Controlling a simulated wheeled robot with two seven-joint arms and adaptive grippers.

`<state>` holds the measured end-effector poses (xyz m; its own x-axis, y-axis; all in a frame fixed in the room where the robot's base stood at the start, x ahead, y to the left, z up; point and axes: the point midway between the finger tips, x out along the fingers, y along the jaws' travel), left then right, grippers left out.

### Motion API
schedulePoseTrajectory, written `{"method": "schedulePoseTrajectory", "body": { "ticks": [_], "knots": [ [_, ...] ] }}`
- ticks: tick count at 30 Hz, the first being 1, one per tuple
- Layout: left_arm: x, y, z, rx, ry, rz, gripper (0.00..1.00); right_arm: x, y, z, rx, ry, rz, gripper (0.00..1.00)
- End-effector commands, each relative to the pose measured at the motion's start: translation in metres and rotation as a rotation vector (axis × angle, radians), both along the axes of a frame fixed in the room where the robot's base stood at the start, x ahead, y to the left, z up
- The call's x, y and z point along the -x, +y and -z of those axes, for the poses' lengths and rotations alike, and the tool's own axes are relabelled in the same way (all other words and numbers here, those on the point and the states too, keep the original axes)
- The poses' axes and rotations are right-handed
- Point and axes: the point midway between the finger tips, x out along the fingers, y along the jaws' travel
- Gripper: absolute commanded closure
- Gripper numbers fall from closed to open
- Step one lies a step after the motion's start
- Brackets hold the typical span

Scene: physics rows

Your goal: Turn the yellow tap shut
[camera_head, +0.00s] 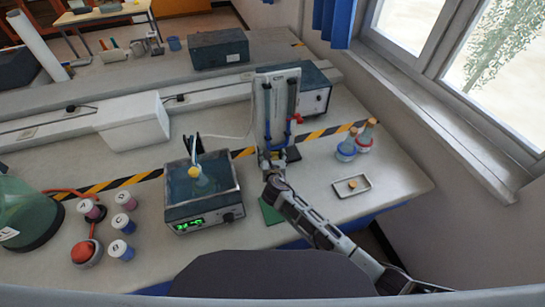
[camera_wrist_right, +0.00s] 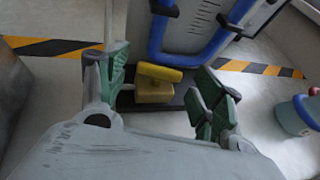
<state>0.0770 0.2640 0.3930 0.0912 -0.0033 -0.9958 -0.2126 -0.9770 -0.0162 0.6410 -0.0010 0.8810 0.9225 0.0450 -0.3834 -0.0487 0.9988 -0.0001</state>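The yellow tap (camera_wrist_right: 154,90) sits at the foot of an upright panel with blue tubing (camera_wrist_right: 195,25). Its short handle bar (camera_wrist_right: 160,72) lies crosswise in the right wrist view. My right gripper (camera_wrist_right: 160,82) is open, with one green-padded finger on each side of the tap. A gap shows between the tap and each finger, most clearly on the right. In the head view the right gripper (camera_head: 274,163) is at the panel's base and largely covers the tap. My left gripper is not in view.
A water bath (camera_head: 203,208) with a flask stands left of the panel. Two flasks (camera_head: 347,148) and a small tray (camera_head: 352,186) are to the right. A power box (camera_head: 316,92) stands behind. Several small jars (camera_head: 124,222) are at left.

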Motion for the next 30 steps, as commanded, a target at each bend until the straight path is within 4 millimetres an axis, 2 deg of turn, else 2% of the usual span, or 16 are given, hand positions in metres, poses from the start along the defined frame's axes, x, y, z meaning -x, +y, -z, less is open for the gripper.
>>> {"method": "schedulePoseTrajectory", "body": {
  "ticks": [1, 9, 17, 30],
  "knots": [
    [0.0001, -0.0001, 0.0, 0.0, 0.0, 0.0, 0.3, 0.0001, 0.0, 0.0, 0.0, 0.0, 0.0, 0.43],
    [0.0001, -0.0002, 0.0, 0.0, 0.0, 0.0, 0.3, 0.0001, 0.0, 0.0, 0.0, 0.0, 0.0, 0.76],
    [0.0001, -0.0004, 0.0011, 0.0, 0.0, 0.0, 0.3, -0.0003, 0.0015, 0.0008, 0.001, 0.002, 0.034, 0.76],
    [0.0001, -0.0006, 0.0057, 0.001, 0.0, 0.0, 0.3, -0.0012, 0.0066, 0.0006, 0.0, 0.002, 0.227, 0.76]
  ]
}}
